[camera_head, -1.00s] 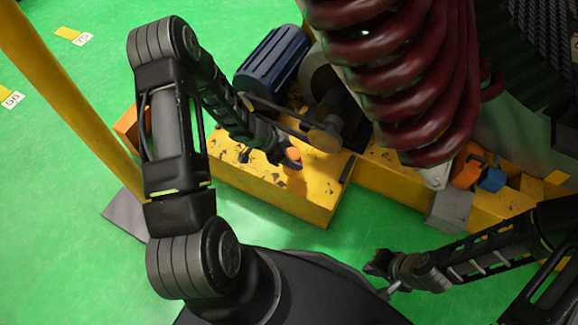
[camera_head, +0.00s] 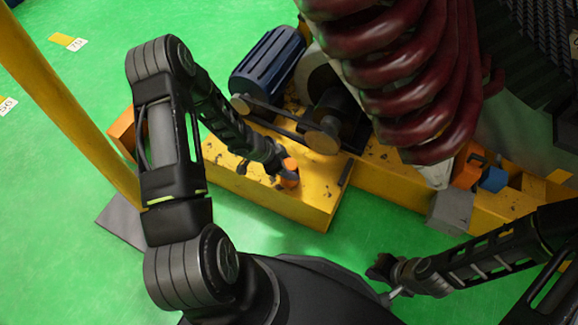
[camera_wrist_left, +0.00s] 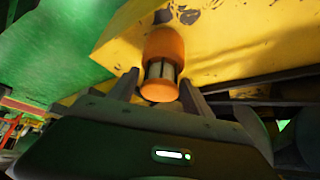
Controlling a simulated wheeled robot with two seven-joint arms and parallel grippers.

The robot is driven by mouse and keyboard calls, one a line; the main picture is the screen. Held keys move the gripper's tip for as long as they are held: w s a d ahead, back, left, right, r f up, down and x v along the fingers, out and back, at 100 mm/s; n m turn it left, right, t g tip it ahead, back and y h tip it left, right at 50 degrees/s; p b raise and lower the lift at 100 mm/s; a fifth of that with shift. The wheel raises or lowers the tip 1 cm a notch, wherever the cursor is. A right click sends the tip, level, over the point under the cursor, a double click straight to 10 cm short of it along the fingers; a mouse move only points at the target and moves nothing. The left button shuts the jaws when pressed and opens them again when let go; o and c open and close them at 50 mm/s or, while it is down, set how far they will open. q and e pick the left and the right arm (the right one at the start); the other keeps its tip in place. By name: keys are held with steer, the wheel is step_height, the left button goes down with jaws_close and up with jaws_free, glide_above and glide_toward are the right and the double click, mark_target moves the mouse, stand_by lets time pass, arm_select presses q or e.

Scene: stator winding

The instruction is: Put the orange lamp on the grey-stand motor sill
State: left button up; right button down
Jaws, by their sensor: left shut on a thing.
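My left gripper (camera_head: 282,174) is shut on the orange lamp (camera_head: 290,172), which stands roughly upright in the fingers over the yellow motor sill (camera_head: 312,207). In the left wrist view, the lamp (camera_wrist_left: 160,66) has orange ends and a pale, barred middle, and sits between the two fingertips. The yellow surface (camera_wrist_left: 235,40) lies behind it. I cannot tell whether the lamp touches the sill. My right gripper (camera_head: 380,268) is empty, low at the right over the green floor; its finger opening is too small to tell.
A blue motor (camera_head: 267,62) and a belt with pulleys (camera_head: 322,140) stand behind the lamp. Dark red coils (camera_head: 400,70) hang at the upper right. A grey block (camera_head: 450,211) and orange and blue pieces (camera_head: 493,179) lie at the right. A yellow post (camera_head: 70,100) rises at the left.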

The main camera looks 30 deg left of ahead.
arm_select(q)
steer(key=o, duration=1.6)
steer(key=shift+f, duration=0.1)
steer(key=shift+s+a+r, duration=0.1)
steer(key=shift+r, duration=0.4)
steer(key=p+v, duration=0.5)
steer(key=v, duration=0.6)
steer(key=shift+r+p, duration=0.1)
steer(key=shift+p, duration=0.25)
